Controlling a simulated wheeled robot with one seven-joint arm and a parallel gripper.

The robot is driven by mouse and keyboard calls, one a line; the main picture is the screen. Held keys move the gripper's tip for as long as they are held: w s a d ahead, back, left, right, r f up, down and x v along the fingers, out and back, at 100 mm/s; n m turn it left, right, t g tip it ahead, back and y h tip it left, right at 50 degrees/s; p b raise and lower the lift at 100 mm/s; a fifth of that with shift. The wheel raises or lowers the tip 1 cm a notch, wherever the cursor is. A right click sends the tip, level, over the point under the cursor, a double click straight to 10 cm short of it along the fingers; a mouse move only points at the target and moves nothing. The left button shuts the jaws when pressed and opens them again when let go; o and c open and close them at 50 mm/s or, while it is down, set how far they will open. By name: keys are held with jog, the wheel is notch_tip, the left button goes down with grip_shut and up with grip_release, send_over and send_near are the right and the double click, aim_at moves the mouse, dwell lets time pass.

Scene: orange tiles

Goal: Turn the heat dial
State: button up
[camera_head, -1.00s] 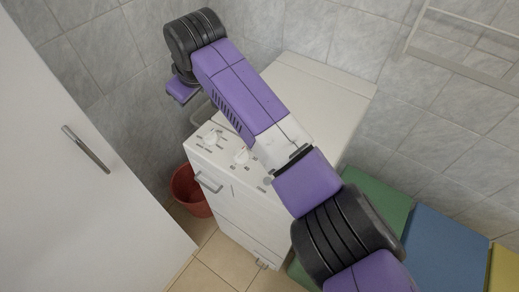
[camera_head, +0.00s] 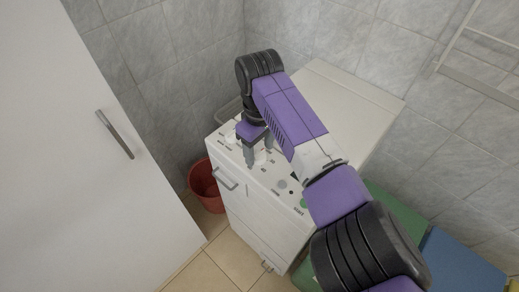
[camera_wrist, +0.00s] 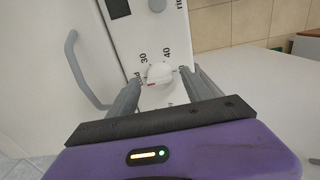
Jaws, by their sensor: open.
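The heat dial (camera_wrist: 160,73) is a white round knob with a red mark on the control panel of a white washing machine (camera_head: 345,105). Numbers 30 and 40 are printed beside it in the wrist view. It also shows in the head view (camera_head: 260,157), partly hidden by my fingers. My gripper (camera_head: 259,152) points down over the panel and is open. In the wrist view my gripper (camera_wrist: 161,80) has one finger on each side of the dial, with gaps; I cannot tell whether either touches it.
Another white knob (camera_head: 232,138) sits further left on the panel. A red bucket (camera_head: 206,186) stands left of the machine. A white cabinet door (camera_head: 90,190) fills the left.

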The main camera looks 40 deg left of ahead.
jog(key=shift+f, duration=0.6)
grip_shut()
jog(key=shift+m, duration=0.4)
jog(key=shift+r+m+p, duration=0.1)
jog(key=shift+m+p, duration=0.65)
jog(key=shift+m, duration=0.15)
jog(key=m+p, duration=0.1)
jog(key=m, duration=0.2)
jog(key=shift+m, duration=0.3)
jog(key=m+p, duration=0.1)
jog(key=m, duration=0.4)
jog(key=shift+m+p, duration=0.3)
jog(key=shift+p, duration=0.1)
